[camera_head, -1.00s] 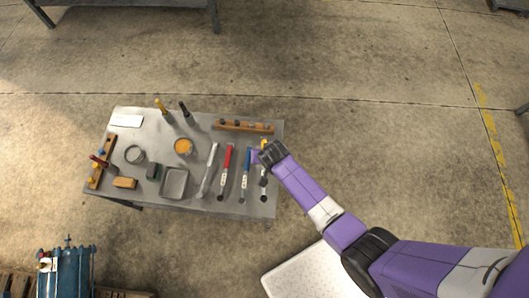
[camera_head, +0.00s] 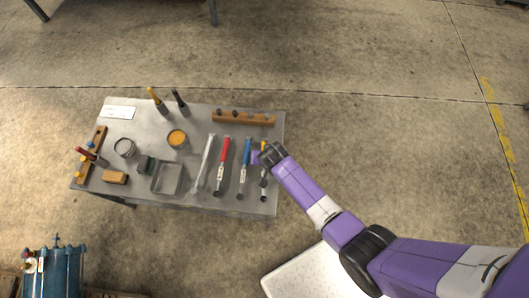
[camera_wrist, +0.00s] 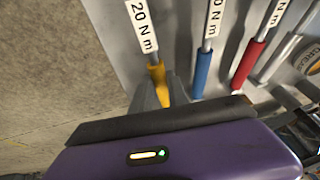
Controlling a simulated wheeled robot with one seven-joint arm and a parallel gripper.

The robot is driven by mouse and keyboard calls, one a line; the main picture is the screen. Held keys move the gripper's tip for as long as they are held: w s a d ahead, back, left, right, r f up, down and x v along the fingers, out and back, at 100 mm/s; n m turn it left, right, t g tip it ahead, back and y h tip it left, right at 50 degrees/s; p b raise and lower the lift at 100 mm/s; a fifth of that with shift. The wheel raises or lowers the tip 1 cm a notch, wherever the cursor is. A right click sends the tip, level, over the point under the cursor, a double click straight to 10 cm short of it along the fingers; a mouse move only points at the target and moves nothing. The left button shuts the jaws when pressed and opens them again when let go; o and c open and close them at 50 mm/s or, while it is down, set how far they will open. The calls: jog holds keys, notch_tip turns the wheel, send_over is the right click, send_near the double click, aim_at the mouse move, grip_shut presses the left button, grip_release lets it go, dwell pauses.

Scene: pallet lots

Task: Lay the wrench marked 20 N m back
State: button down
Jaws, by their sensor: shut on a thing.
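The wrench marked 20 N m (camera_wrist: 143,25) has a yellow handle and a white label. My gripper (camera_wrist: 160,88) is shut on its yellow handle in the wrist view. In the head view, my gripper (camera_head: 266,153) is over the right edge of the grey table (camera_head: 145,137), and the wrench (camera_head: 263,183) points toward the front edge, in line with the other wrenches. I cannot tell whether it touches the tabletop. A blue-handled wrench (camera_head: 244,165), a red-handled wrench (camera_head: 223,165) and a grey one (camera_head: 204,165) lie to its left.
A wooden rack (camera_head: 243,118) stands behind the wrenches. A grey tray (camera_head: 168,178), a cup of orange stuff (camera_head: 177,138), two bottles (camera_head: 157,100) and a wooden block (camera_head: 115,177) take up the left side.

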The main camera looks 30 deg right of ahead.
jog(key=shift+f, duration=0.25)
dwell(0.5)
jog(key=c, duration=1.2)
grip_release()
jog(key=p+v, duration=0.1)
jog(key=v, duration=0.6)
jog(key=shift+r, duration=0.35)
jog(key=shift+s, duration=0.1)
